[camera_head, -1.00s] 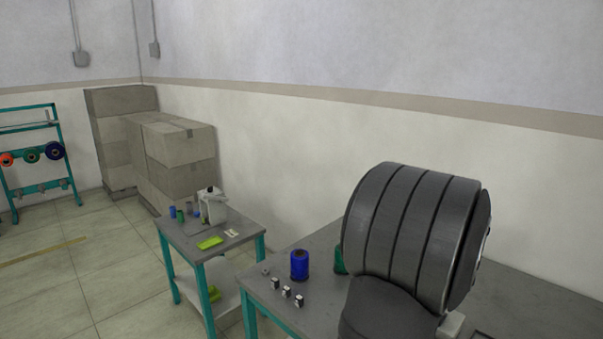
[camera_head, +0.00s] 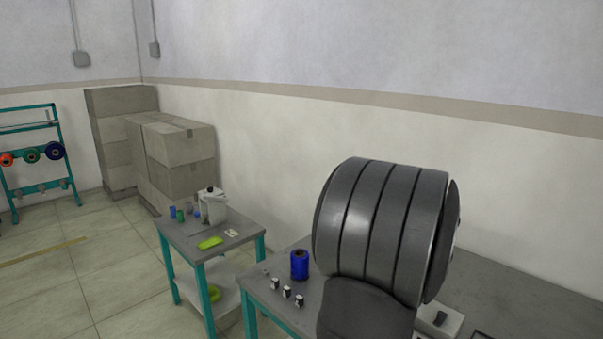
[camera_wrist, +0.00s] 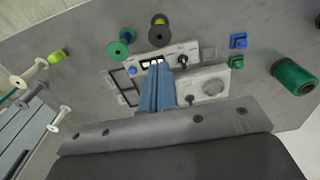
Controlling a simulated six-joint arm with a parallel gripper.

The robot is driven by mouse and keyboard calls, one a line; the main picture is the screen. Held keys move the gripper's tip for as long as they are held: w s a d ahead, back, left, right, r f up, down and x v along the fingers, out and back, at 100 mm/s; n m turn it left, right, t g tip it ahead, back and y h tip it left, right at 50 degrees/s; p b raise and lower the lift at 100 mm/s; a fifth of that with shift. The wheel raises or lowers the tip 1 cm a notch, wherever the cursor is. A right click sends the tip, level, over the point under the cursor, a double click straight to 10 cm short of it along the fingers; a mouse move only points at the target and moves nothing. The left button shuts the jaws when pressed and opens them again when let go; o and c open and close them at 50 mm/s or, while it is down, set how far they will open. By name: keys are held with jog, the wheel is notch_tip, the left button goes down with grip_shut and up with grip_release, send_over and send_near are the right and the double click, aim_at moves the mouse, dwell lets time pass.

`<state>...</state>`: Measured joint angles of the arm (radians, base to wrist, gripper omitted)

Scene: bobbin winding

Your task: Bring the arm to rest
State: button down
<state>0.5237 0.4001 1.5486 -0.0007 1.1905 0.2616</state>
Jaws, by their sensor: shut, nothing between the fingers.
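In the wrist view my gripper (camera_wrist: 157,76) shows as blue-grey fingers pressed together, with nothing between them. It hangs over the table (camera_wrist: 80,40), in front of a panel (camera_wrist: 205,85) with dark knobs and a row of white cells. I cannot tell the height of the fingertips above it. In the head view my dark ribbed arm link fills the lower right and hides part of the table (camera_head: 525,310). The gripper itself does not show in the head view.
A blue spool (camera_head: 299,265) and several small bobbins (camera_head: 287,291) stand left of my arm. A green spool (camera_wrist: 294,76) lies at the right in the wrist view. A side table (camera_head: 190,235) stands farther left, with cartons (camera_head: 170,150) behind.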

jog(key=s+a+r, duration=0.2)
jog(key=s+r, duration=0.1)
jog(key=r, duration=0.5)
jog(key=shift+s+a+r+n+t, duration=0.15)
jog(key=shift+a+r+n+t, duration=0.1)
jog(key=shift+n+t, duration=0.05)
jog(key=c, duration=1.8)
grip_release()
jog(key=shift+d+r, duration=0.1)
jog(key=shift+d, duration=0.05)
jog(key=shift+c, duration=0.2)
jog(key=o, duration=1.8)
jog(key=d+r, duration=0.2)
jog(key=d, duration=0.1)
jog(key=s+d+r, duration=0.1)
jog(key=d+r, duration=0.1)
jog(key=d, duration=0.1)
jog(key=s+d+r, duration=0.1)
jog(key=d+r, duration=0.1)
jog(key=d, duration=0.1)
jog(key=shift+s+r, duration=0.15)
jog(key=shift+s, duration=0.05)
jog(key=shift+c, duration=0.2)
jog(key=shift+o, duration=0.4)
jog(key=shift+f, duration=0.35)
notch_tip(320, 180, down, 9)
jog(key=shift+r, duration=0.1)
